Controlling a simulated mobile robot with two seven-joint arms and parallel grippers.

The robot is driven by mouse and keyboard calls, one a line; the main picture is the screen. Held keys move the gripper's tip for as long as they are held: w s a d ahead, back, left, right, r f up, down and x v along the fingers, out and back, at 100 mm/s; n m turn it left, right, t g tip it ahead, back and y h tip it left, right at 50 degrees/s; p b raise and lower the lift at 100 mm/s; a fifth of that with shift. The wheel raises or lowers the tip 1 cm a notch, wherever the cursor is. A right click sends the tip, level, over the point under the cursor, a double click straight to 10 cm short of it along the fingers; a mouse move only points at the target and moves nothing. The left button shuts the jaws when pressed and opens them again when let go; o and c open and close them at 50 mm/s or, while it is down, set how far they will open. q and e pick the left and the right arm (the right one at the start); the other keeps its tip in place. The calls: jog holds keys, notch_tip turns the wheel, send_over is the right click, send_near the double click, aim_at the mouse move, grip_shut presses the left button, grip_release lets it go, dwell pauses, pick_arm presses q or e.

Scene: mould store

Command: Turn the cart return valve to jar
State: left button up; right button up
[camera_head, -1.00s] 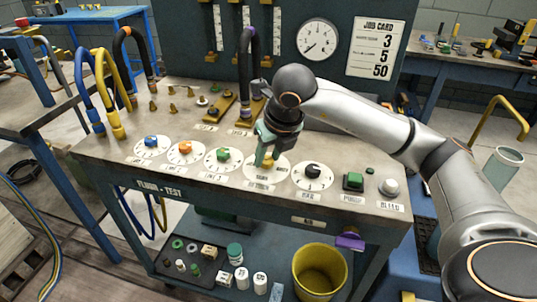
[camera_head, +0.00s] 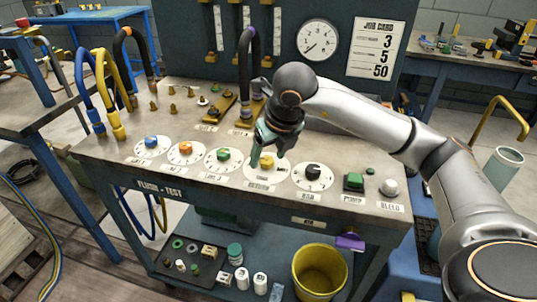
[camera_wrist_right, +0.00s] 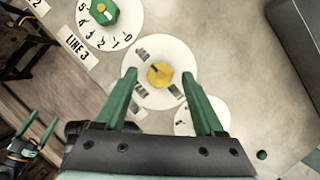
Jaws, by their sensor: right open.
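The return valve is a yellow knob (camera_head: 267,161) on a round white dial (camera_head: 281,172), fourth from the left on the cart top. My right gripper (camera_head: 263,158) is open at the knob. In the wrist view the fingertips of the right gripper (camera_wrist_right: 158,74) are on either side of the knob, with gaps.
Blue (camera_head: 151,142), orange (camera_head: 185,148) and green (camera_head: 223,155) knobs stand left of it, a black knob (camera_head: 313,171) right. A green button (camera_head: 354,179) and a grey one (camera_head: 390,186) are further right. Upright hoses (camera_head: 249,70) stand behind.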

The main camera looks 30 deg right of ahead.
jog(key=p+v, duration=0.2)
jog(key=v, duration=1)
jog(key=shift+s, duration=0.1)
